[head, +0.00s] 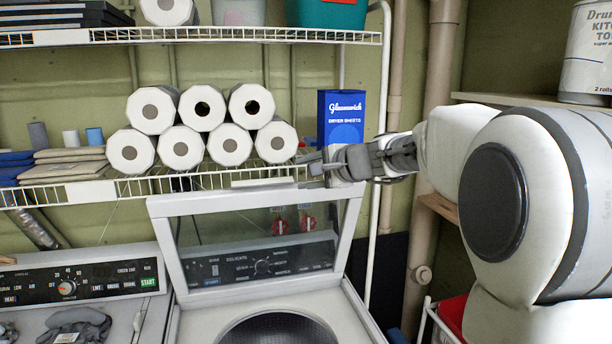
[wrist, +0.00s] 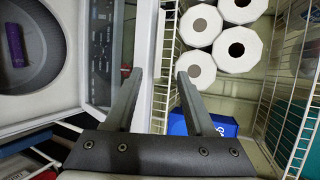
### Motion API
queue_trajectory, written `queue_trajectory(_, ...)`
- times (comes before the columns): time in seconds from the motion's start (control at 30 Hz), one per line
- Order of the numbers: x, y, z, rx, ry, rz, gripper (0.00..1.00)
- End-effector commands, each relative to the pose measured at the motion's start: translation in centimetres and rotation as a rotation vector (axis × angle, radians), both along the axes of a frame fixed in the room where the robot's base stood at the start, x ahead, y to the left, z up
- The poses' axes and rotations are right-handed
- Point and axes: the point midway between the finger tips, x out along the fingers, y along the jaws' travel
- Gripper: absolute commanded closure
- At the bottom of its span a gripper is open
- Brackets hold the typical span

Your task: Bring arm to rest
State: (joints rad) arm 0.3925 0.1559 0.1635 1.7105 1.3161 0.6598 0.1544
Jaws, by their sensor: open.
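My gripper (head: 309,165) is at the lower wire shelf (head: 120,190), in front of the blue dryer sheets box (head: 341,112). My arm reaches in from the right of the head view. In the wrist view my gripper (wrist: 158,74) shows two dark fingers spread apart with nothing between them. The blue box (wrist: 222,127) stands beside and partly behind the right finger there. I cannot tell whether they touch.
Paper rolls (head: 229,144) are stacked on the shelf left of the box. Below, the washer's glass lid (head: 258,240) stands open. A purple item (wrist: 15,45) lies in the drum. A dryer (head: 80,290) stands left. A pipe (head: 433,120) runs behind my arm.

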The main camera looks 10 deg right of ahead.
Motion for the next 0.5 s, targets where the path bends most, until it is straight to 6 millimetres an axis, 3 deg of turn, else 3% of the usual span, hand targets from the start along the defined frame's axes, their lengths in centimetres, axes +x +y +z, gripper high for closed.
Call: queue_trajectory(0.5, -0.64, 0.53, -0.16, -0.021, 0.003, 0.015, 0.45)
